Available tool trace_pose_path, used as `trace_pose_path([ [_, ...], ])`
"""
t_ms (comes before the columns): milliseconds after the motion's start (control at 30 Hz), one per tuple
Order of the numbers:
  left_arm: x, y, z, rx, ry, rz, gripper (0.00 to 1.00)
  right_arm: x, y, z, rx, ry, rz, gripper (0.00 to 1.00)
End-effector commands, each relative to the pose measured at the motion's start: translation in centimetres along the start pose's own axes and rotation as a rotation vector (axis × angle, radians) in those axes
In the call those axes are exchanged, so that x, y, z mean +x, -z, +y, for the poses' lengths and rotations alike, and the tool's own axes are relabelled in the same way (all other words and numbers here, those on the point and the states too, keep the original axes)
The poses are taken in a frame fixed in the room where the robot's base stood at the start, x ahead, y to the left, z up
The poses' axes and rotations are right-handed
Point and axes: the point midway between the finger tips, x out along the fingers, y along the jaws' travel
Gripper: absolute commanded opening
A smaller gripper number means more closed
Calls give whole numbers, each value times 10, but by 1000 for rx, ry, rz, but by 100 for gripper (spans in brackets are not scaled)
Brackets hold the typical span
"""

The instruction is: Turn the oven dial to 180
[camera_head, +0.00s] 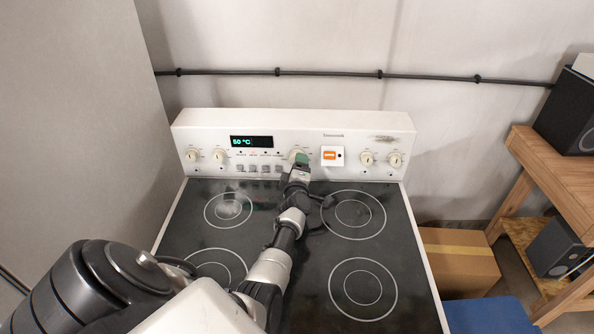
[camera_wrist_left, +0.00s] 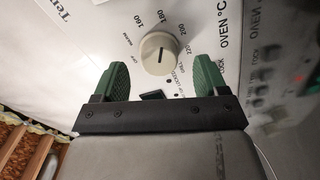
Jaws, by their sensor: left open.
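The oven dial (camera_wrist_left: 159,54) is a round cream knob on the white control panel, with a dark line across its face running roughly up and down. The printed numbers 160, 180 and 200 sit around its upper side. My left gripper (camera_wrist_left: 160,76) is open, with one green fingertip on each side of the dial's lower part. I cannot tell whether they touch it. In the head view my left gripper (camera_head: 301,160) covers part of the dial (camera_head: 294,154). The green display (camera_head: 251,142) reads 50 °C. My right gripper is not in view.
The black glass cooktop (camera_head: 295,235) lies below my left arm. Other knobs (camera_head: 367,158) and an orange switch (camera_head: 330,156) are on the panel. A grey wall stands left; a cardboard box (camera_head: 458,260) and wooden shelf (camera_head: 560,170) are at the right.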

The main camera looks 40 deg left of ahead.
Motion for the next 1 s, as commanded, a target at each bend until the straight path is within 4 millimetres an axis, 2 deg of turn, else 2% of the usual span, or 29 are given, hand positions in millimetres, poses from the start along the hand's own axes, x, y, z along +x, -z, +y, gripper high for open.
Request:
trace_pose_path([
  [33, -11, -2, 0, -3, 1, -2, 73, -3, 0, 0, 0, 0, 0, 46],
  [200, -43, -2, -1, -1, 2, -1, 73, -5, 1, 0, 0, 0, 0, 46],
  [400, -69, -1, -1, 0, 1, -1, 73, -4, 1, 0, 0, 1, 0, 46],
  [600, -77, 0, 0, 1, 1, -1, 73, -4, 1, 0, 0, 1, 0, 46],
  [1000, -77, 0, 0, 1, 1, -1, 73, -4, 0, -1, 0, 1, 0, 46],
])
